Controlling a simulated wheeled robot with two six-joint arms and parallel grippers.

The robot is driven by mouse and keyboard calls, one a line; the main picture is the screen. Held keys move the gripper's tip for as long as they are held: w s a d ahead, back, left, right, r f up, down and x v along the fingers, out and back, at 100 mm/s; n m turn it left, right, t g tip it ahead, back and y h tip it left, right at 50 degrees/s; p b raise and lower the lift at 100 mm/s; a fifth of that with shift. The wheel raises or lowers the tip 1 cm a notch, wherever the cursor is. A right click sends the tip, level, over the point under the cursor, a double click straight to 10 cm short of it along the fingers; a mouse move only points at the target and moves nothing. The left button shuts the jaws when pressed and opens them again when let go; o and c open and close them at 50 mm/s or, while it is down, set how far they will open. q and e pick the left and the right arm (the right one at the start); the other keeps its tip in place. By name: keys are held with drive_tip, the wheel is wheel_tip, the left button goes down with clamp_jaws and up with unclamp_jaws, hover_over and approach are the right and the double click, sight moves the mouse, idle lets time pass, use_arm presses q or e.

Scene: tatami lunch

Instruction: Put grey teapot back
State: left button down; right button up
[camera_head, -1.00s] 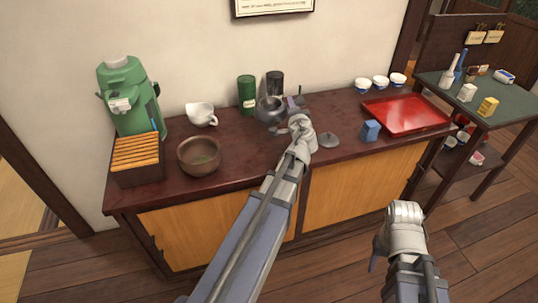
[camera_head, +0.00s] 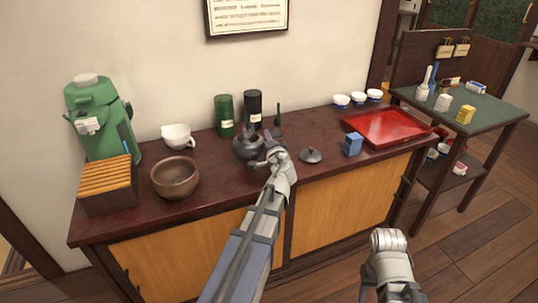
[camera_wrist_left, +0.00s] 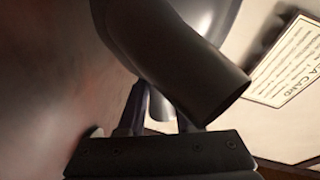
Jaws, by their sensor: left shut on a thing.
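The dark grey teapot (camera_head: 246,146) is at the middle of the dark counter (camera_head: 222,178), in front of the green and black canisters. My left gripper (camera_head: 262,163) is shut on it from the front right. In the left wrist view, a dark tube-like part of the teapot (camera_wrist_left: 185,65) fills the middle, just above the jaws (camera_wrist_left: 160,130). I cannot tell whether the teapot's base touches the counter. A grey lid (camera_head: 311,155) lies on the counter to the right of my left gripper. My right gripper (camera_head: 364,284) is low in front of the counter, its fingers barely visible.
A brown bowl (camera_head: 160,186), white pitcher (camera_head: 178,137), slatted box (camera_head: 108,195) and green dispenser (camera_head: 90,110) stand left. The green canister (camera_head: 224,116) and black canister (camera_head: 254,108) stand behind.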

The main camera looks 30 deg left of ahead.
use_arm(q)
drive_tip(key=shift+f+b, duration=1.8)
drive_tip(key=shift+f, duration=0.2)
drive_tip(key=c, duration=0.6)
unclamp_jaws()
drive_tip(key=shift+r, duration=0.1)
